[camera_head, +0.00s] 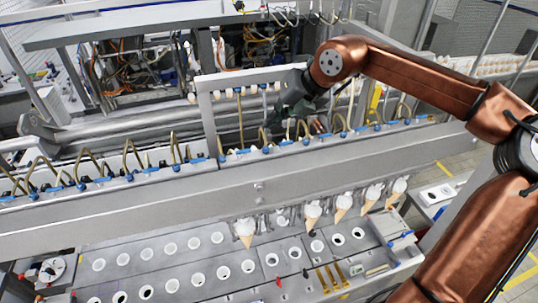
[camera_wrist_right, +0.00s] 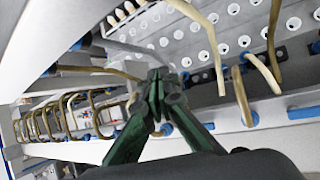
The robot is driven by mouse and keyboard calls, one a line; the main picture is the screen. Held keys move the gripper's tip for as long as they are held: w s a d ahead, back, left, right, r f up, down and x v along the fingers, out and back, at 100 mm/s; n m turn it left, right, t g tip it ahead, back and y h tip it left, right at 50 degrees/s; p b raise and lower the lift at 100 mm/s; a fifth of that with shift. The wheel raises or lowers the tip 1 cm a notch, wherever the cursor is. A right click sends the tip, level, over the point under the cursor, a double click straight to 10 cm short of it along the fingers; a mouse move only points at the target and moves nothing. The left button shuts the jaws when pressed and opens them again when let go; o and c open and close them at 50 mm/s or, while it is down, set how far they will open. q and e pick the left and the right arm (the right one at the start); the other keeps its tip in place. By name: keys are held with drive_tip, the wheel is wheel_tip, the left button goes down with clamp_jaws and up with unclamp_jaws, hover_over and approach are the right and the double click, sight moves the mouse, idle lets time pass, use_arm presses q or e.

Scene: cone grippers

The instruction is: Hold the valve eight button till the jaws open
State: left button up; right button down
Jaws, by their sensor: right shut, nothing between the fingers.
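A long grey beam (camera_head: 130,212) crosses the head view, with a row of blue valve fittings and looped tan tubes (camera_head: 340,124) along its top. I cannot tell which one is the valve eight button. Cones with white tops, one of them a cone (camera_head: 313,214), hang in holders under the beam. Between the two leftmost cones, a holder (camera_head: 283,218) appears to have no cone. My right gripper (camera_head: 283,112) is behind the beam's top edge, among the tubes. Its dark green fingers (camera_wrist_right: 160,82) are shut and empty in the wrist view. Contact with a button cannot be told. My left gripper is out of view.
A perforated metal plate (camera_wrist_right: 205,45) and bent tubes (camera_wrist_right: 243,95) surround the right fingers closely. Below the beam lies a tray with round holes (camera_head: 172,248). A grey upright frame (camera_head: 206,122) stands left of the gripper. Machinery with cables fills the back.

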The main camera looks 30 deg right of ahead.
drive_tip(key=shift+f, duration=0.1)
wheel_tip(320, 180, down, 7)
drive_tip(key=b, duration=0.5)
drive_tip(key=shift+f, duration=0.2)
drive_tip(key=shift+f+b, duration=0.6)
drive_tip(key=shift+b, duration=0.1)
idle(0.6)
drive_tip(key=shift+f+b, duration=0.45)
drive_tip(key=shift+b, duration=0.05)
